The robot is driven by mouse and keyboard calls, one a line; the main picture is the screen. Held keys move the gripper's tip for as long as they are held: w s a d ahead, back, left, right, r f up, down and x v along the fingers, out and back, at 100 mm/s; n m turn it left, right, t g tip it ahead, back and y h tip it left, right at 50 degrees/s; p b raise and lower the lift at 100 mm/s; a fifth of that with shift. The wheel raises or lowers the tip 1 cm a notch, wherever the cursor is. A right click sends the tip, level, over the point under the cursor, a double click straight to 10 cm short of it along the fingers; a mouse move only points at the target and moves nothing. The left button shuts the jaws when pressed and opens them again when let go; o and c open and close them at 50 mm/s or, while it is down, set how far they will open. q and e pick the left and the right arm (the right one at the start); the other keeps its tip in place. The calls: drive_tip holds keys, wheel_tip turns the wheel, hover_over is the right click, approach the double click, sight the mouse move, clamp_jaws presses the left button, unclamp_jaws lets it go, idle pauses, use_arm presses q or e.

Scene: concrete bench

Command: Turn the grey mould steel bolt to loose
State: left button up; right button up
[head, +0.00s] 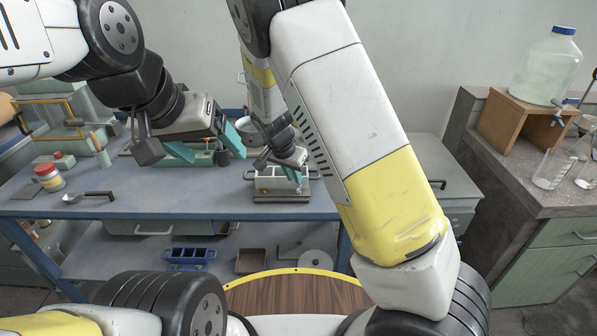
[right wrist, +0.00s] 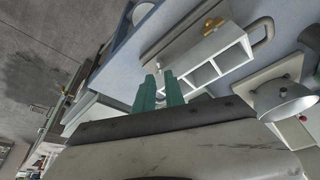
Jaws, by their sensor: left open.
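The grey mould (head: 268,184) stands near the bench's front edge in the head view, open compartments upward. In the right wrist view the mould (right wrist: 222,58) shows a row of compartments, a brass-coloured fitting (right wrist: 212,26) and a bent steel handle (right wrist: 264,32) at one end. My right gripper (head: 292,176) is at the mould. My left gripper (head: 208,151) is open above the bench, left of the mould.
A red-lidded jar (head: 49,178) and a scoop (head: 88,196) lie at the bench's left. A blue mould (head: 190,257) sits on the lower shelf. A stone counter with a water bottle (head: 548,68) is at the right.

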sight(299, 188)
drive_tip(key=x, duration=0.5)
drive_tip(key=shift+d+f, duration=0.1)
drive_tip(key=shift+f, duration=0.25)
clamp_jaws()
